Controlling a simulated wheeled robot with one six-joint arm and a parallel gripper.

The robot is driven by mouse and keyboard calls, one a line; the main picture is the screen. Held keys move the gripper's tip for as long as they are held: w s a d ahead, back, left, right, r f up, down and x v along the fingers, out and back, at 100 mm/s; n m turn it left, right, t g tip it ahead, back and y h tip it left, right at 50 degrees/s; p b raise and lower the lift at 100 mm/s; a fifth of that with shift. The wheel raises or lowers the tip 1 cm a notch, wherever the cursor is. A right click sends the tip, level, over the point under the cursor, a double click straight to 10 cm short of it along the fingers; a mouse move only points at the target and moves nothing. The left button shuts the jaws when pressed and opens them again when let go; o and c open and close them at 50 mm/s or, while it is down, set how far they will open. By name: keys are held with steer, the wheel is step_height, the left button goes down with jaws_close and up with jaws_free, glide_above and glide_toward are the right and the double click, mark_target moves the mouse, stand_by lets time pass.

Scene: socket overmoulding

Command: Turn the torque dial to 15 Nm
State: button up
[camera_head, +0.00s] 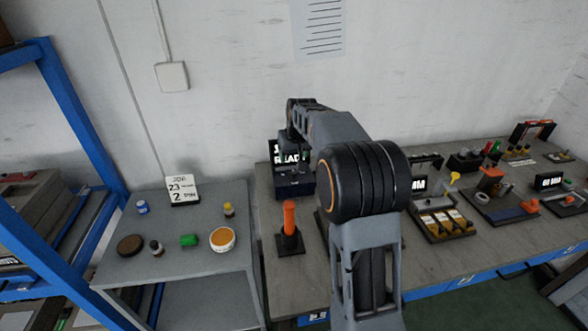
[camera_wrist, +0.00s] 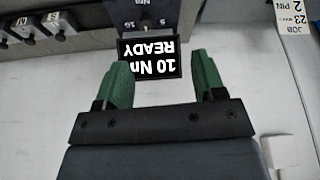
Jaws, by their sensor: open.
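The torque unit's display (camera_wrist: 150,58) shows upside down in the wrist view and reads 10 Nm, READY. In the head view the dark torque unit (camera_head: 294,187) stands on the bench, partly hidden by my arm. My gripper (camera_wrist: 163,62) is open, its green fingers apart on either side of the display in the picture, with nothing between them. In the head view my gripper is hidden.
An orange-handled tool (camera_head: 290,222) stands upright on the bench in front of the unit. A side table (camera_head: 150,280) at left holds a job card (camera_head: 182,190) and small parts. Fixtures and trays (camera_head: 443,223) fill the bench at right.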

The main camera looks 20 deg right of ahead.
glide_toward(293, 171)
steer(key=p+x, duration=0.2)
steer(key=x, duration=0.6)
steer(key=shift+f+p, duration=0.4)
steer(key=c, duration=0.9)
